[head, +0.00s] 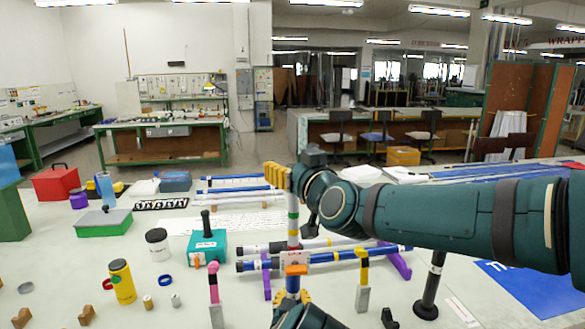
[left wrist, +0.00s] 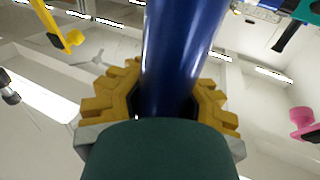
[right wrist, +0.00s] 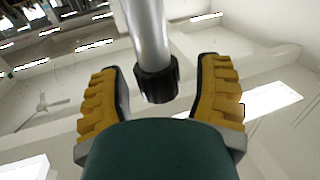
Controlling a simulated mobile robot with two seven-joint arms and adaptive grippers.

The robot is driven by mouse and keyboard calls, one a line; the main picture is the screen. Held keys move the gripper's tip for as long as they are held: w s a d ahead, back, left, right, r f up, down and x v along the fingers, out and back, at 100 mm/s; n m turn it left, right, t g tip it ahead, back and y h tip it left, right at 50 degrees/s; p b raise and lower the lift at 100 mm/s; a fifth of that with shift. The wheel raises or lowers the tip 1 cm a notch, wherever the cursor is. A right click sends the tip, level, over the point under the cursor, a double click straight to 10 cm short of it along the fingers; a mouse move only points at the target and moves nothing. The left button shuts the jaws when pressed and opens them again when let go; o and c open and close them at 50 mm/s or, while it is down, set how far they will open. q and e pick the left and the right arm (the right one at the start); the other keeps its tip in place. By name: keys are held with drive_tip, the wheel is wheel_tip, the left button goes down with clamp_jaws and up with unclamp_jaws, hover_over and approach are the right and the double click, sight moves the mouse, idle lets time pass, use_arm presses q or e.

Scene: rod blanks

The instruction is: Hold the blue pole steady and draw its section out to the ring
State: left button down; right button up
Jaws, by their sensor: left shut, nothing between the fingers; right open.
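The upright pole (head: 292,284) is blue at its bottom, with an orange collar (head: 296,270) and a pale section (head: 293,232) above that has green and yellow bands. My left gripper (head: 292,297) is shut at the blue lower part. In the left wrist view the thick blue tube (left wrist: 182,55) runs up in front of its yellow fingers; I cannot tell whether they touch it. My right gripper (head: 276,176) is open at the top of the pole. In the right wrist view a silver tube (right wrist: 147,35) with a black end (right wrist: 156,80) stands between its spread fingers.
Blue and white rods (head: 335,256) lie on purple stands behind the pole. A pink-topped post (head: 214,290), a yellow-topped post (head: 363,275) and a black stand (head: 432,285) are close by. A teal box (head: 205,247) and yellow bottle (head: 122,281) stand left.

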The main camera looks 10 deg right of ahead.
drive_tip(key=shift+s, duration=0.1)
drive_tip(key=v, duration=1.1)
drive_tip(key=shift+s, duration=0.4)
drive_tip(key=shift+d, duration=0.1)
use_arm(q)
drive_tip(key=c, duration=1)
unclamp_jaws()
drive_tip(key=shift+s, duration=0.1)
